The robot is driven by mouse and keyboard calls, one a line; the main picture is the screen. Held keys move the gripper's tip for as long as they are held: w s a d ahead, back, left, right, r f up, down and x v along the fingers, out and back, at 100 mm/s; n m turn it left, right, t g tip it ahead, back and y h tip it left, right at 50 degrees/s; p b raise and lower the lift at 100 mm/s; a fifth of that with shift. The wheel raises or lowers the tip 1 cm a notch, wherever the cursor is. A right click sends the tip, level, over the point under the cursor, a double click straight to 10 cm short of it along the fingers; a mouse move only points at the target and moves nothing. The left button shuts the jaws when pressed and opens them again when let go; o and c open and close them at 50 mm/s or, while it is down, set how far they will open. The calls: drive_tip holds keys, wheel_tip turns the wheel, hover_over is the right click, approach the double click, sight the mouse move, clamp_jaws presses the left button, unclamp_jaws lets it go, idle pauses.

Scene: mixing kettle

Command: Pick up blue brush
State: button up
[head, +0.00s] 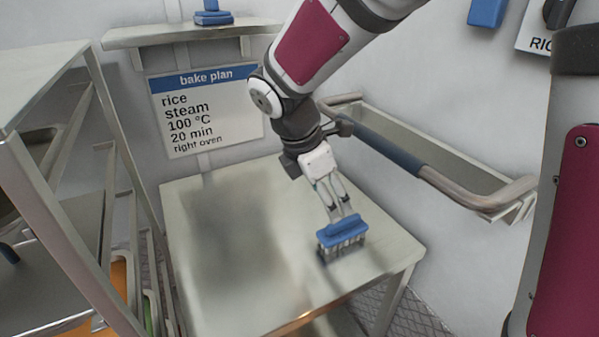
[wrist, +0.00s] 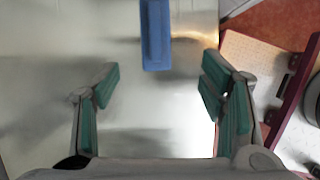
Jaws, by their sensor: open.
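The blue brush (head: 342,233) stands on the steel table (head: 225,270) near its right front corner, with its pale bristles down. My gripper (head: 340,207) is above and just behind the brush in the head view, and its fingertips overlap the brush's far edge there. In the wrist view the brush (wrist: 156,38) lies at the top middle, beyond the fingertips and between their lines. My gripper (wrist: 158,88) is open there, with green finger pads apart and nothing between them.
A wall rail with a blue grip (head: 385,148) runs along the right wall. A metal rack (head: 60,230) stands at the left. A shelf (head: 190,32) holds another blue object (head: 211,14) above the bake plan sign (head: 205,108). The table's left part is clear.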

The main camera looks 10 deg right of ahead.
sight(340, 222)
drive_tip(key=shift+n, duration=0.3)
drive_tip(key=x, duration=0.6)
drive_tip(key=b+x, duration=0.1)
drive_tip(key=x, duration=0.2)
drive_tip(key=shift+w+a, duration=0.2)
drive_tip(key=shift+w, duration=0.2)
drive_tip(key=shift+d+x, duration=0.15)
drive_tip(key=shift+x, duration=1.2)
drive_tip(key=shift+d+x, duration=0.2)
drive_tip(key=shift+x, duration=1.1)
drive_tip(key=shift+r, duration=0.1)
drive_tip(key=c, duration=1.3)
